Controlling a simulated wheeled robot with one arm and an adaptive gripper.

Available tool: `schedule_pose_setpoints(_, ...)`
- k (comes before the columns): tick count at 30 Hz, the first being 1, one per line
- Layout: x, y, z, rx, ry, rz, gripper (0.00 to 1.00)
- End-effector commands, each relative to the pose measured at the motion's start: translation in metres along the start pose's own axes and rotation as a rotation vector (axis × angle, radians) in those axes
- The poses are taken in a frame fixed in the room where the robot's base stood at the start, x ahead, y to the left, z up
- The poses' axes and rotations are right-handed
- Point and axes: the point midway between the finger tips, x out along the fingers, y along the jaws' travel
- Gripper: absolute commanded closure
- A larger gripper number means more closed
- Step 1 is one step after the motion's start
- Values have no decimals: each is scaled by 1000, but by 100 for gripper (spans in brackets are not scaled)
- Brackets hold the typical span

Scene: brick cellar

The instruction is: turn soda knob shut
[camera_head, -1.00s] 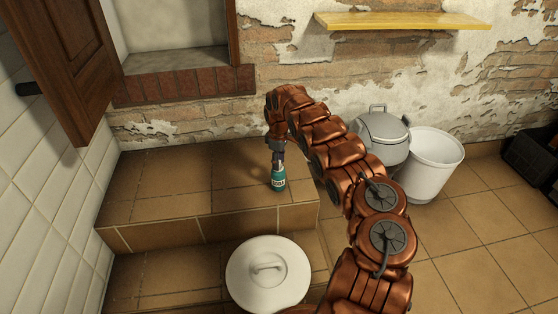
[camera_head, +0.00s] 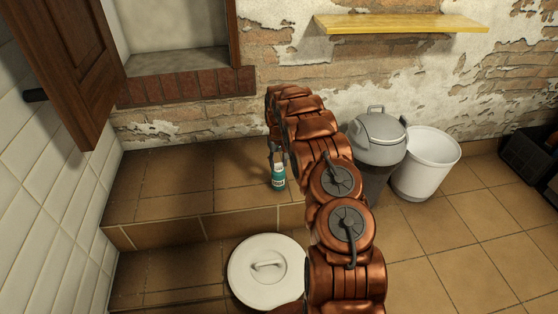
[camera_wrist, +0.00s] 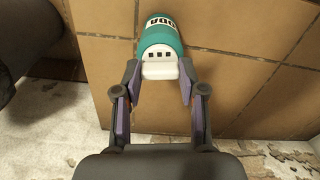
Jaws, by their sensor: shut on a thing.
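The soda container (camera_head: 278,178) is a small teal bottle with a white label, standing on the tiled ledge in the head view. In the wrist view the teal bottle (camera_wrist: 160,33) has a white knob (camera_wrist: 160,65) with small dark square holes on its near end. My gripper (camera_wrist: 160,80) has its two fingers on either side of the white knob, shut on it. In the head view my gripper (camera_head: 276,153) is at the top of the bottle, partly hidden by my arm.
The tiled ledge (camera_head: 160,185) is otherwise clear. A white round lid (camera_head: 266,285) is in front, lower down. A grey lidded bin (camera_head: 380,135) and a white bucket (camera_head: 428,165) stand right. An open wooden shutter (camera_head: 65,70) hangs left.

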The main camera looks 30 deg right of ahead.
Motion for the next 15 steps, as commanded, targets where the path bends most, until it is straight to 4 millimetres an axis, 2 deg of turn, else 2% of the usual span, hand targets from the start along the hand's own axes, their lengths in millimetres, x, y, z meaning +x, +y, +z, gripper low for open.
schedule_pose_setpoints(6,1,-1,1,172,-5,-1,94)
schedule_pose_setpoints(15,1,0,0,328,-2,0,94)
